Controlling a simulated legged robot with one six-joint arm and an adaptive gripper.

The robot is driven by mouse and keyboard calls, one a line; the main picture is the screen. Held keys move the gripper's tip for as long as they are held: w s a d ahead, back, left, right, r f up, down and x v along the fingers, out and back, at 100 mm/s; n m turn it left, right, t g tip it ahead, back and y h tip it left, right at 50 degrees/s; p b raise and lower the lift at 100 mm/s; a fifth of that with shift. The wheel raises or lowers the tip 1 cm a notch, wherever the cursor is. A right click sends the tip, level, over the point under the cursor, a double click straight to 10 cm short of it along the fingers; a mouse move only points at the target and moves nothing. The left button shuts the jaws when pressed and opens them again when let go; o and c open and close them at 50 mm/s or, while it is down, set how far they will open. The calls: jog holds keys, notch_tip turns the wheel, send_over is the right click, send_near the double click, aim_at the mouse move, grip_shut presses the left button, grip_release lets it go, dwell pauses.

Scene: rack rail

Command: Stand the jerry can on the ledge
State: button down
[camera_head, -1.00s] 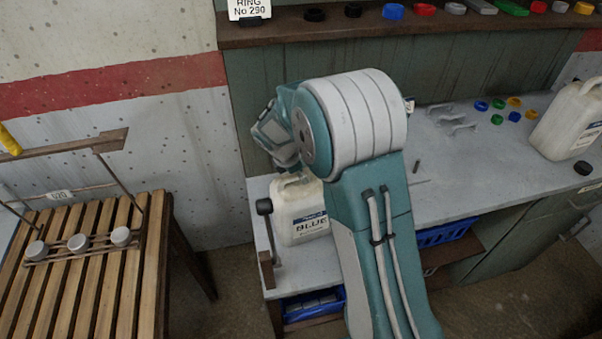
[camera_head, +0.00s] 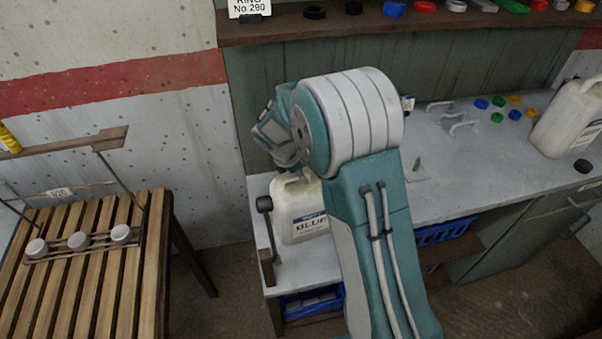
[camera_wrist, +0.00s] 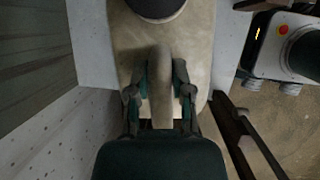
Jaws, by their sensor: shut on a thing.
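A cream jerry can (camera_head: 299,205) with a label reading BLUE stands upright at the left end of a grey bench top (camera_head: 455,165). My arm hides its right side in the head view. In the wrist view my gripper (camera_wrist: 160,100) is shut on the handle (camera_wrist: 160,70) of the can (camera_wrist: 190,40), one finger on each side. The can's dark cap (camera_wrist: 155,8) shows at the top edge. A brown ledge (camera_head: 300,32) runs along the wall above the bench. I cannot tell whether the can's base touches the bench.
A hammer-like tool (camera_head: 265,204) stands just left of the can. A second jerry can (camera_head: 570,118) is at the right, near several coloured caps (camera_head: 497,118). Rings and caps line the brown ledge. A slatted table (camera_head: 85,270) stands at the left.

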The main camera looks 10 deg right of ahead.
jog(key=shift+c, duration=2.2)
grip_release()
jog(key=shift+s+f, duration=0.1)
jog(key=v, duration=1.1)
jog(key=shift+a+r, duration=0.2)
jog(key=shift+r, duration=0.2)
jog(key=s+d+r+m+t+y, duration=0.15)
jog(key=s+d+r+m, duration=0.25)
jog(key=s+r+m, duration=0.7)
jog(key=s+d+m+t+y, duration=0.1)
jog(key=s+m+t+y, duration=0.2)
jog(key=s+m, duration=0.5)
jog(key=s, duration=0.8)
jog(key=shift+s+d, duration=0.35)
jog(key=shift+s, duration=0.05)
